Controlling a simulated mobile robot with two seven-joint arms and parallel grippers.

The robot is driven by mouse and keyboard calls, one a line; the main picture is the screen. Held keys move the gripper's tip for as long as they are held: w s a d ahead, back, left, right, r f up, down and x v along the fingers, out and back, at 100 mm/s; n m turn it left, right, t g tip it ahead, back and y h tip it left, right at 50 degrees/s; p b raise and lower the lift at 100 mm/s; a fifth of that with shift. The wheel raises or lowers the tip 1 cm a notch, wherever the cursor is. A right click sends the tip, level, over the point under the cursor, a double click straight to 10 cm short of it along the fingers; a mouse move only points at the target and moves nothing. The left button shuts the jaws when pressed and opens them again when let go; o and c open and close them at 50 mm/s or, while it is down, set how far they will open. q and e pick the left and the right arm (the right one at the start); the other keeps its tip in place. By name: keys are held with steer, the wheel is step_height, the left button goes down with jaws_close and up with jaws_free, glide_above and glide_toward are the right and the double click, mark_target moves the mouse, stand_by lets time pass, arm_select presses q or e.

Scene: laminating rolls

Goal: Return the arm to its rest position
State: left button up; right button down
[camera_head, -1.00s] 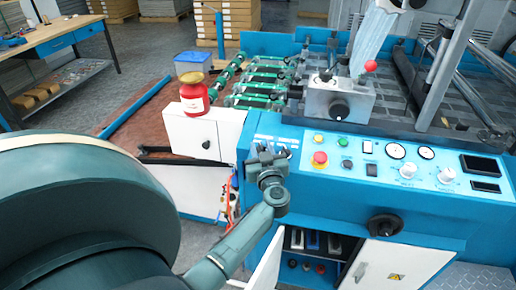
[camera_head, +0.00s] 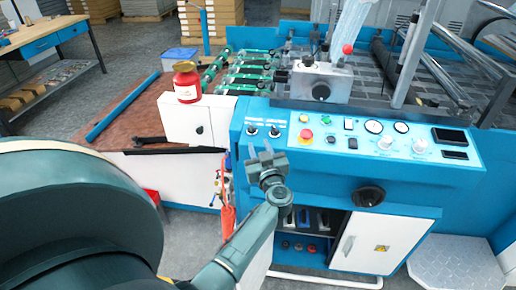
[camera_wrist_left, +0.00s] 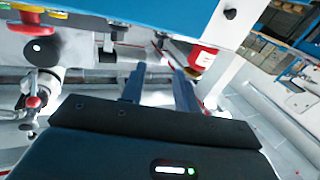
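My left arm comes in from the left in the head view and ends in the left gripper (camera_head: 262,158). The gripper is in front of the left end of the blue machine's control panel (camera_head: 352,140). Its two fingers stand apart with nothing between them. The left wrist view shows the same two fingers (camera_wrist_left: 160,88) spread with a gap between them. I cannot tell from these frames whether the gripper touches the machine. My right gripper is in neither view.
A red jar (camera_head: 187,84) stands on the white cabinet (camera_head: 200,120) left of the panel. The cabinet door (camera_head: 357,242) below the panel is open beside the shelf. A metal step plate (camera_head: 458,268) lies at lower right. A workbench (camera_head: 50,35) is at upper left.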

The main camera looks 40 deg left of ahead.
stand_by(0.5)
arm_select(q)
steer(key=s+d+f+m+t+h, duration=0.2)
steer(key=s+d+m+t+h, duration=0.1)
steer(key=d+m+h, duration=0.4)
steer(key=s+d+f+m+t+h, duration=0.3)
steer(key=s+d+m+t+h, duration=0.1)
steer(key=d+h, duration=0.4)
steer(key=s+d+f+m+g+h, duration=0.1)
steer(key=s+d+f+g, duration=0.3)
steer(key=s, duration=0.4)
steer(key=s+d+f+m+g, duration=0.2)
steer(key=s+d+f+g, duration=0.1)
steer(key=s+f, duration=0.4)
steer(key=shift+s+d+g+h, duration=0.4)
steer(key=shift+s+g, duration=0.4)
steer(key=shift+s, duration=0.25)
